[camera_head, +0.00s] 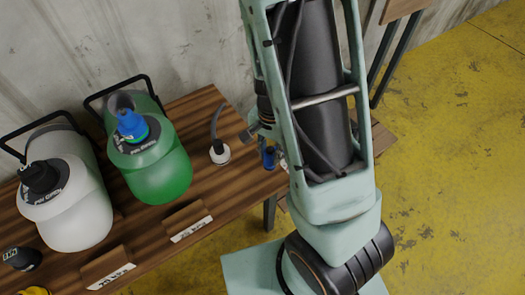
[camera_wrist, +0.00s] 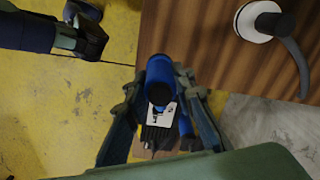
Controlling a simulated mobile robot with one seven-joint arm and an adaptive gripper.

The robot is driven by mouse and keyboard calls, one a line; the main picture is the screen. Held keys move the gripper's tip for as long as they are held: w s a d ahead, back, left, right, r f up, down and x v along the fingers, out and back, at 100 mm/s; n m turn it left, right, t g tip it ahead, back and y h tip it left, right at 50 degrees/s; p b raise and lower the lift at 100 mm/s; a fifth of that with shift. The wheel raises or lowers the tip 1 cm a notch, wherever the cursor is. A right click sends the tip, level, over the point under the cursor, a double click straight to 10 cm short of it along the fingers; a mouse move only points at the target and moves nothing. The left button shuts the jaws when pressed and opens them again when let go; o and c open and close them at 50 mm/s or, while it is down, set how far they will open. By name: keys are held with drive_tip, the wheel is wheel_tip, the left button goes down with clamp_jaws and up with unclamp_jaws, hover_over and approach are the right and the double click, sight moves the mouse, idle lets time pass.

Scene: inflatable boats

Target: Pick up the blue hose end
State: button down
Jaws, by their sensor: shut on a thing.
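The blue hose end (camera_wrist: 159,72) is a short blue cylinder with a dark opening. In the wrist view it sits between the two fingers of my gripper (camera_wrist: 160,95), which is shut on it. A second blue piece (camera_wrist: 185,127) and a white label show just below it. In the head view, a small blue part (camera_head: 268,158) shows beside my arm, past the right end of the wooden table (camera_head: 205,105). My arm hides most of my gripper in that view.
A green container (camera_head: 160,170) with a blue cap and a white container (camera_head: 75,215) stand on the table. A white round piece with a dark hose (camera_head: 219,152) stands near its right end. Wooden label blocks line the front edge. Yellow floor (camera_head: 450,150) is open to the right.

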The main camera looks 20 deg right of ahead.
drive_tip(key=s+d+r+b, duration=0.3)
drive_tip(key=s+r+b, duration=0.1)
drive_tip(key=s+b, duration=0.4)
drive_tip(key=shift+s+r+b, duration=0.3)
drive_tip(key=shift+s+r, duration=0.05)
drive_tip(key=shift+s, duration=0.1)
